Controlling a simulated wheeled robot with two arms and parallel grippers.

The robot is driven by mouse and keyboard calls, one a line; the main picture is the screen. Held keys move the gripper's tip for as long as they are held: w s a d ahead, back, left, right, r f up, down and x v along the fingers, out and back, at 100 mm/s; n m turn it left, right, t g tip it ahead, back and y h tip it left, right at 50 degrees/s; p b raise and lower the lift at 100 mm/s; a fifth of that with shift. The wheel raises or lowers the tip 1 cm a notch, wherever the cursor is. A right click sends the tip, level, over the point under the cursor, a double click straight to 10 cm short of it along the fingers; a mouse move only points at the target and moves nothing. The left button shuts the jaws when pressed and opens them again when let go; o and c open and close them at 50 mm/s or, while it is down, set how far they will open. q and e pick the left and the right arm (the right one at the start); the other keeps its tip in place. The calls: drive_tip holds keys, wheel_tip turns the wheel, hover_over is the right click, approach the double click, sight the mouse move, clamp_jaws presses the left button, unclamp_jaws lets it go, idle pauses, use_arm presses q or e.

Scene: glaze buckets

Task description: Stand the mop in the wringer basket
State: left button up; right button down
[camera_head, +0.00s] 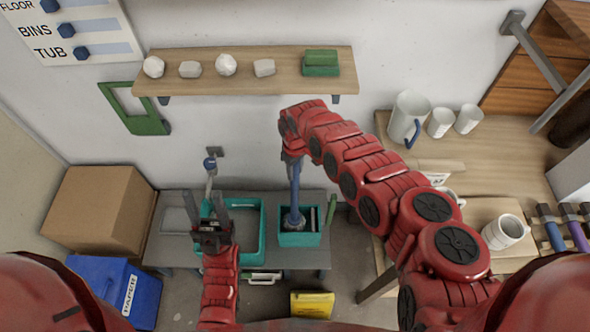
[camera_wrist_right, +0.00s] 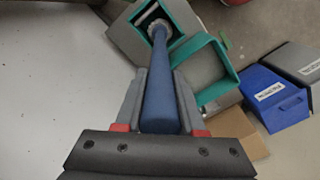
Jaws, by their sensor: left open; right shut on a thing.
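The mop has a blue handle (camera_head: 295,187) and a pale grey head (camera_head: 293,221). My right gripper (camera_head: 291,158) is shut on the upper handle, which stands nearly upright. In the right wrist view the handle (camera_wrist_right: 164,85) runs between the fingers (camera_wrist_right: 160,100) to the mop head (camera_wrist_right: 158,29). The head is at the opening of the small teal-rimmed wringer basket (camera_head: 299,239), also seen in the wrist view (camera_wrist_right: 133,14). I cannot tell whether it rests on the bottom. My left gripper (camera_head: 206,200) is open and empty over the left part of the larger teal tub.
The larger teal tub (camera_head: 262,232) stands left of the basket on the grey bench (camera_head: 160,250). A shelf (camera_head: 285,83) with pale lumps and a green block hangs above. A cardboard box (camera_head: 98,212) and blue bin (camera_head: 130,290) are at left; a wooden counter with mugs is at right.

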drive_tip(key=shift+f, duration=0.1)
drive_tip(key=c, duration=1)
unclamp_jaws()
drive_tip(key=shift+f, duration=0.1)
drive_tip(key=o, duration=0.5)
drive_tip(key=shift+r, duration=0.25)
wheel_tip(320, 180, up, 11)
drive_tip(key=shift+w+f+b, duration=0.1)
drive_tip(key=shift+b, duration=0.8)
drive_tip(key=shift+r, duration=0.55)
